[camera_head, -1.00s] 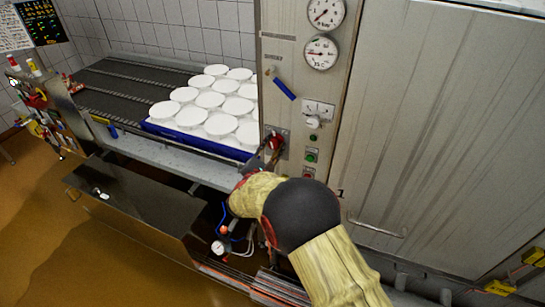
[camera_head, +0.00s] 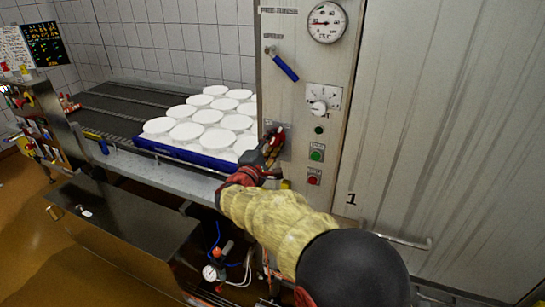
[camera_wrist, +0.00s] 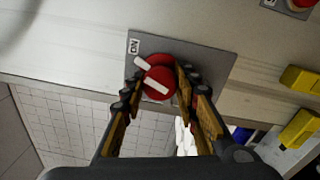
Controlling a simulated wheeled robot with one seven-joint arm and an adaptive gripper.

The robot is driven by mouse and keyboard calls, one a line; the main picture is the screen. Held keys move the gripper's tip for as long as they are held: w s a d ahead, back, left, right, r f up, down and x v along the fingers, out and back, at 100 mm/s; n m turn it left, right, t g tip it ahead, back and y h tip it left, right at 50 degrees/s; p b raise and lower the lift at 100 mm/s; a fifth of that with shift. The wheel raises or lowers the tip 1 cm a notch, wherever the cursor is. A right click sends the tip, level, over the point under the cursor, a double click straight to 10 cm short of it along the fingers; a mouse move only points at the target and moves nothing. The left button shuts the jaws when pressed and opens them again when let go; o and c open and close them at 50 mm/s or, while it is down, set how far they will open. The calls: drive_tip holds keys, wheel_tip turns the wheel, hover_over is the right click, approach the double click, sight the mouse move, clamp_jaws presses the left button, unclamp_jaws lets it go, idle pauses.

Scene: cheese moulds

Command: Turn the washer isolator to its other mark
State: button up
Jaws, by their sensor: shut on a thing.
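The washer isolator is a red round knob (camera_wrist: 158,78) with white bars on it, on a grey square plate (camera_wrist: 212,64) with an "ON" label at one corner. In the head view the red isolator (camera_head: 276,136) sits low on the left of the steel control panel, partly hidden by my gripper. My gripper (camera_wrist: 166,84) has one finger on each side of the knob and is shut on it; it also shows in the head view (camera_head: 268,150). The knob's bars lie slanted in the wrist view; one end points near the "ON" label. The other mark is not readable.
Beside the isolator are a green button (camera_head: 317,153), a red button (camera_head: 313,178), a white selector (camera_head: 318,107) and a blue-handled lever (camera_head: 284,68). White moulds (camera_head: 208,116) stand on a blue tray (camera_head: 180,152) to the left. A door handle (camera_head: 400,240) juts out at right.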

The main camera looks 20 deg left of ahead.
drive_tip(key=m+b, duration=0.1)
drive_tip(key=b, duration=0.1)
drive_tip(key=m+b, duration=0.1)
drive_tip(key=b, duration=0.2)
drive_tip(key=shift+f+m+b, duration=0.2)
drive_tip(key=shift+m+b, duration=0.1)
drive_tip(key=shift+b, duration=0.05)
drive_tip(key=m+b, duration=0.1)
drive_tip(key=b, duration=0.2)
drive_tip(key=shift+r+m, duration=0.15)
drive_tip(key=shift+m, duration=0.25)
drive_tip(key=shift+r+m+h+b, duration=0.15)
drive_tip(key=shift+m+h+b, duration=0.15)
drive_tip(key=shift+b, duration=0.4)
drive_tip(key=o, duration=1.1)
drive_tip(key=shift+d, duration=0.1)
drive_tip(key=shift+o, duration=0.3)
drive_tip(key=shift+w, duration=0.1)
drive_tip(key=s+a, duration=0.1)
drive_tip(key=s, duration=1.1)
drive_tip(key=shift+f, duration=0.45)
